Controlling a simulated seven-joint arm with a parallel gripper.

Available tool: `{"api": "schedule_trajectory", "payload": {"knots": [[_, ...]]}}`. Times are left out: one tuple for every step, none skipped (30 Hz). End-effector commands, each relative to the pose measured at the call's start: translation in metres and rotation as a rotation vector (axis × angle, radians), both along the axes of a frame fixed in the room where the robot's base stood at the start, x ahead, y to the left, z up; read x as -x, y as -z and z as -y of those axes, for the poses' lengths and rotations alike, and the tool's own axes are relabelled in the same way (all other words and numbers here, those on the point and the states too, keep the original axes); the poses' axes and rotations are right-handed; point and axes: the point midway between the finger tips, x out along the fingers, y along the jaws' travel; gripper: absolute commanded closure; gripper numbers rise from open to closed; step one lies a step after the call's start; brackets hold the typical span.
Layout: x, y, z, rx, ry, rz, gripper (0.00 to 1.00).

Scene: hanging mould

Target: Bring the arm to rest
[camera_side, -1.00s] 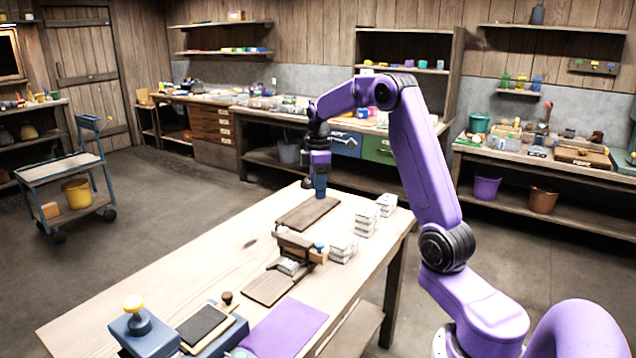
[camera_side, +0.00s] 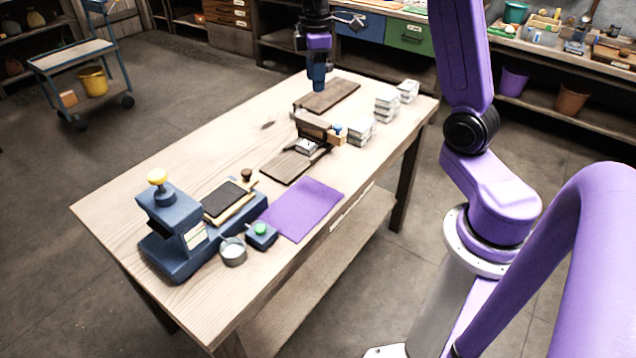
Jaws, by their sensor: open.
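My gripper (camera_side: 318,86) points straight down at the far end of the wooden table (camera_side: 170,205). It is over or just beside a dark brown board (camera_side: 337,94); the exact gap to the board is hard to tell. I see nothing held in it, though its fingers are small here. My purple arm rises at the right, and its upper part is cut off by the top edge of the picture.
A wooden mould (camera_side: 314,127) stands mid-table near a second dark board (camera_side: 287,166). White stacks (camera_side: 361,131) line the right edge. A purple mat (camera_side: 304,207), blue press (camera_side: 171,233), green-button box (camera_side: 261,235) and small metal cup (camera_side: 232,252) occupy the near end. The table's left side is clear.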

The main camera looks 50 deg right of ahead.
Motion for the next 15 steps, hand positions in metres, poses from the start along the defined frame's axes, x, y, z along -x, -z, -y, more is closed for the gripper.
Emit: {"api": "schedule_trajectory", "payload": {"knots": [[0.009,-0.002,-0.022,0.0,-0.02,0.001,0.43],[0.015,-0.002,-0.033,0.0,-0.025,0.001,0.43],[0.023,-0.003,-0.049,-0.001,-0.035,0.003,0.43],[0.029,-0.003,-0.059,-0.002,-0.042,0.003,0.43],[0.036,-0.003,-0.07,-0.002,-0.048,0.003,0.43],[0.046,-0.003,-0.083,-0.003,-0.057,0.003,0.43],[0.054,-0.003,-0.093,-0.003,-0.064,0.003,0.43],[0.062,-0.003,-0.102,-0.004,-0.072,0.005,0.43],[0.073,-0.003,-0.114,-0.006,-0.081,0.006,0.43],[0.082,-0.002,-0.122,-0.006,-0.088,0.004,0.43],[0.091,-0.002,-0.129,-0.006,-0.095,0.005,0.43],[0.103,-0.001,-0.138,-0.007,-0.104,0.006,0.43],[0.113,-0.001,-0.145,-0.007,-0.112,0.006,0.43],[0.122,0.0,-0.151,-0.01,-0.119,0.007,0.43],[0.136,0.001,-0.158,-0.01,-0.128,0.006,0.43]]}}
